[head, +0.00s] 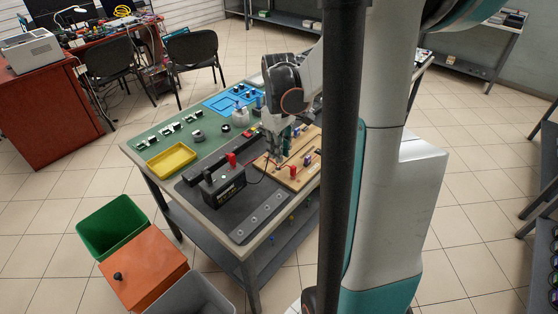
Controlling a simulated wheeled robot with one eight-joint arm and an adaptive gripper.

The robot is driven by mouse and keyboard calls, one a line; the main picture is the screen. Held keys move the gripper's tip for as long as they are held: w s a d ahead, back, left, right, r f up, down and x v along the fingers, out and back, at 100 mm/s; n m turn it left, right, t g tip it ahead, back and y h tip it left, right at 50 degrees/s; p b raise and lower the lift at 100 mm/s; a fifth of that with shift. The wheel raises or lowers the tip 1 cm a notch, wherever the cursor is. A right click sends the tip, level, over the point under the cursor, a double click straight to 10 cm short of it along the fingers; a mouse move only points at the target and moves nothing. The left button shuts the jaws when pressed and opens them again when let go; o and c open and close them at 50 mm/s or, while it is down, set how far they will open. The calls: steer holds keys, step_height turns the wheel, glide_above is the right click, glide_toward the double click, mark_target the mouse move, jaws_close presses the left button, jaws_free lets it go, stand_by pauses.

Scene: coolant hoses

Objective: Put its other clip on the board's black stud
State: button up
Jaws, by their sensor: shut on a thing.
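My gripper (279,154) is low over the wooden board (272,172) on the table. It is shut on a small dark thing that looks like the lead's clip, mostly hidden by the fingers. A black battery (224,188) stands left of the board, with a red part (232,159) at its top. A thin dark lead (256,180) shows between the battery and the board. A red part (292,172) and a dark blue part (307,160) are on the board. I cannot make out the black stud. My column hides the board's right side.
A yellow tray (171,160), a blue tray (230,100) and several small parts lie on the green mat (150,143). Green (112,226) and orange (145,268) bins stand on the floor at lower left.

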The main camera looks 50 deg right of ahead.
steer(key=shift+r+p, duration=1.5)
steer(key=shift+r, duration=1.75)
steer(key=shift+f, duration=0.1)
steer(key=b, duration=1.1)
glide_toward(278, 166)
step_height(278, 166, down, 2)
steer(key=shift+a+f+b, duration=0.1)
steer(key=shift+b, duration=0.9)
steer(key=shift+f+b, duration=0.65)
steer(key=shift+f, duration=0.5)
steer(key=shift+f, duration=0.15)
steer(key=shift+f, duration=0.15)
steer(key=shift+f+b, duration=0.35)
steer(key=shift+f, duration=0.15)
